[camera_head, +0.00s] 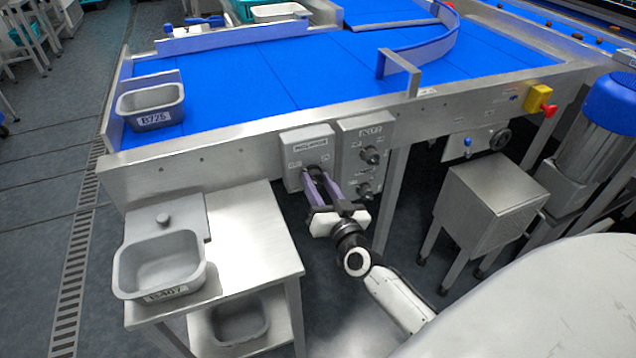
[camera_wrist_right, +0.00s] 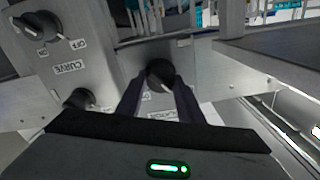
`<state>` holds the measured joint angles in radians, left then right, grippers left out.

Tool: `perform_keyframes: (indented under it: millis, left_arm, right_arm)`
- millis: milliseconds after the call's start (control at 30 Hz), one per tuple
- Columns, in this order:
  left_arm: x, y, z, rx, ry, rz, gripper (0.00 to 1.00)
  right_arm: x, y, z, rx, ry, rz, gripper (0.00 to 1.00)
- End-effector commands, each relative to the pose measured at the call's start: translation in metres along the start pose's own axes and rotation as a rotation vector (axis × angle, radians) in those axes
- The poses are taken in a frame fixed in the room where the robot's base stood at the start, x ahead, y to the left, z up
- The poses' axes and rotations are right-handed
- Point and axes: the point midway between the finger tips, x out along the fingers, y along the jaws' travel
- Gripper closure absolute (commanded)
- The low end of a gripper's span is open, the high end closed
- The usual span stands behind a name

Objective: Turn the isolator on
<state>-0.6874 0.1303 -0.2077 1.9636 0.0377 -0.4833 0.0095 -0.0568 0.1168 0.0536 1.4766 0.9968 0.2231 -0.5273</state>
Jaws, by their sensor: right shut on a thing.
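The isolator (camera_head: 297,147) is a grey box on the front rail of the blue-belted table, with a label along its top and a black rotary knob. My right gripper (camera_head: 315,174) reaches up to the box with its two purple fingers around the knob. In the right wrist view the black knob (camera_wrist_right: 160,74) sits between the fingertips of my right gripper (camera_wrist_right: 161,84), which is shut on it. The fingers partly hide the knob and its markings, so its setting cannot be read. My left gripper is not in view.
A second grey box (camera_head: 352,133) with two black knobs stands right beside the isolator; its CURVE label shows in the wrist view. A steel side table (camera_head: 262,235) with a grey tub (camera_head: 117,272) is at left. A red emergency button (camera_head: 549,109) is at right.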

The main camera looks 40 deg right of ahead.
Motion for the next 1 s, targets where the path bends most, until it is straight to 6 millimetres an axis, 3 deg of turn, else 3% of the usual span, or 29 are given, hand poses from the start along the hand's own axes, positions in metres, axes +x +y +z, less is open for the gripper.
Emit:
perform_keyframes:
  millis: [1000]
  left_arm:
    - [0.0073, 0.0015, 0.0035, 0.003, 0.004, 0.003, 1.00]
  right_arm:
    - [-0.0004, 0.0038, 0.0031, 0.949, 0.000, 0.001, 0.89]
